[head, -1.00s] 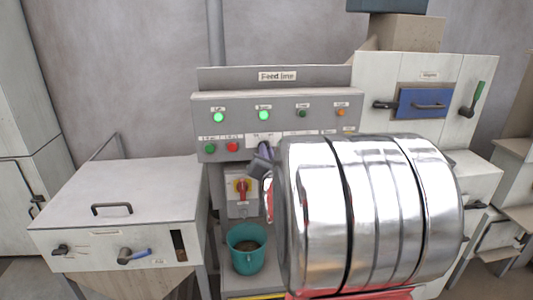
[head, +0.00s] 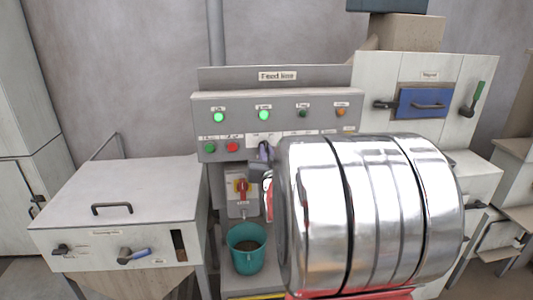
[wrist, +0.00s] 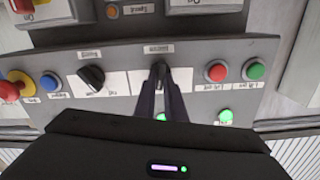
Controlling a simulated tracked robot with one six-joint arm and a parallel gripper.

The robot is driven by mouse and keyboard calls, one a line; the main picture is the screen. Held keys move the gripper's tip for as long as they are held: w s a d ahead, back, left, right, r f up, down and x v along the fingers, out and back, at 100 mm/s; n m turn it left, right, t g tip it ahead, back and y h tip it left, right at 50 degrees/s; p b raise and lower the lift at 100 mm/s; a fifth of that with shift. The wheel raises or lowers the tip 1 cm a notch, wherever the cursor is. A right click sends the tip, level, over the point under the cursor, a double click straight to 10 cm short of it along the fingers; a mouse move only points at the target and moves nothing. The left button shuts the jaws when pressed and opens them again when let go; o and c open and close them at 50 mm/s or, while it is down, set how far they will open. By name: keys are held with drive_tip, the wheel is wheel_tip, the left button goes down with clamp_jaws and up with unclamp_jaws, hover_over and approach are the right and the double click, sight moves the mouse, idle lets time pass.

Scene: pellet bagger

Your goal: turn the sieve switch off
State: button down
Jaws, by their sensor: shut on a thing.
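The Feed line panel (head: 240,99) stands ahead of me. In the wrist view, which shows the panel upside down, my gripper (wrist: 160,86) is shut on the black knob of a rotary switch (wrist: 159,72), which I take for the sieve switch. Its small label is not clearly legible. The knob points roughly straight up and down in that view. In the head view my gripper (head: 264,151) is at the panel's lower row and hides this switch. The green lamp (head: 264,115) above it is lit.
A second black knob (wrist: 92,77) sits beside the held one. A red button (wrist: 216,71) and a green button (wrist: 256,71) are on the other side. Below the panel are a red-handled switch (head: 242,187) and a teal bucket (head: 246,260). My shiny arm covers the right.

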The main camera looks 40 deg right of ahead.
drive_tip(key=shift+w+a+f+n, duration=0.1)
drive_tip(key=shift+n, duration=2)
drive_tip(key=shift+a+n, duration=0.1)
drive_tip(key=shift+n, duration=2)
drive_tip(key=c, duration=1.8)
unclamp_jaws()
